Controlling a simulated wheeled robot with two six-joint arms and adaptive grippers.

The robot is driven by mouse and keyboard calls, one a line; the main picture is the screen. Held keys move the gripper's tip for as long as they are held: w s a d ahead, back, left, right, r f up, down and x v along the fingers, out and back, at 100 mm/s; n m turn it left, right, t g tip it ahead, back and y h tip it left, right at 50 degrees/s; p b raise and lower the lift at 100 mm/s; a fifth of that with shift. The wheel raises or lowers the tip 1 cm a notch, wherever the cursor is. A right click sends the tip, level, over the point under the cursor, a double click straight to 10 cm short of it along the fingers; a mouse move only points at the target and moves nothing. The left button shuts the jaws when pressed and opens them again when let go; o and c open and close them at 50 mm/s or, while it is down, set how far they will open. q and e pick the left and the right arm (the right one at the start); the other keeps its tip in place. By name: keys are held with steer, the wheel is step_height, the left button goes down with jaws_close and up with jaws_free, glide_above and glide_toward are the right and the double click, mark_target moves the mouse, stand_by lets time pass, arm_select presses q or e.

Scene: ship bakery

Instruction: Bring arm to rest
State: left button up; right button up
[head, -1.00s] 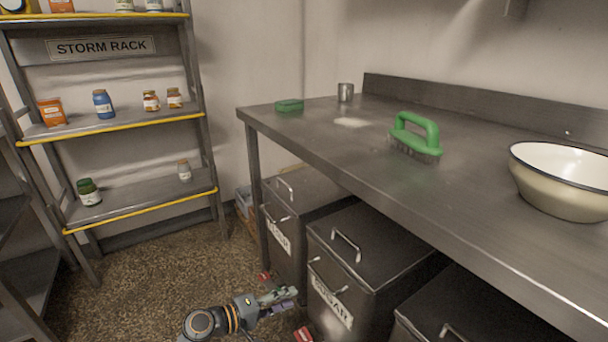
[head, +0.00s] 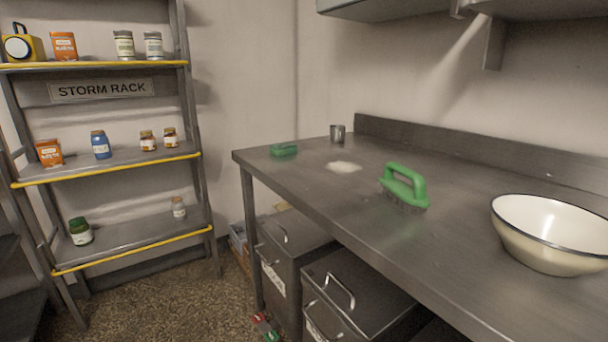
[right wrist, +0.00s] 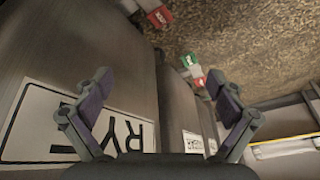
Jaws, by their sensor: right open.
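My right gripper (right wrist: 163,95) shows in the right wrist view, with its two purple-padded fingers spread wide apart and nothing between them. It is beside a grey metal bin (right wrist: 90,50) whose white label reads RYE. In the head view no gripper shows now. My left gripper is in neither current view.
A steel counter (head: 300,180) holds a green brush (head: 405,187), a green block (head: 284,150), a metal cup (head: 337,133), a white patch (head: 344,167) and a cream bowl (head: 550,235). Lidded bins (head: 360,292) stand beneath. A storm rack (head: 125,170) stands left. Red (right wrist: 160,16) and green (right wrist: 190,59) items lie on the floor.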

arm_select(q)
steer(key=s+a+r+g+y+p, duration=0.1)
steer(key=s+a+p, duration=0.2)
steer(key=s+p, duration=0.6)
steer(key=s+a+r+g+p, duration=0.1)
steer(key=s+a+p, duration=0.3)
steer(key=s+p, duration=0.5)
steer(key=g+p, duration=0.1)
steer(key=p, duration=0.8)
steer(key=shift+s+r+y+p, duration=0.15)
steer(key=shift+r+y+p, duration=0.15)
steer(key=shift+r+y, duration=0.1)
arm_select(e)
steer(key=s+d+r+g+h, duration=0.1)
steer(key=s+d, duration=0.2)
steer(key=s, duration=0.6)
steer(key=s+d+r+g, duration=0.1)
steer(key=s+d, duration=0.3)
steer(key=s, duration=0.5)
steer(key=shift+s+r+g+h, duration=0.2)
steer(key=shift+r+g+h, duration=0.2)
steer(key=shift+g, duration=0.3)
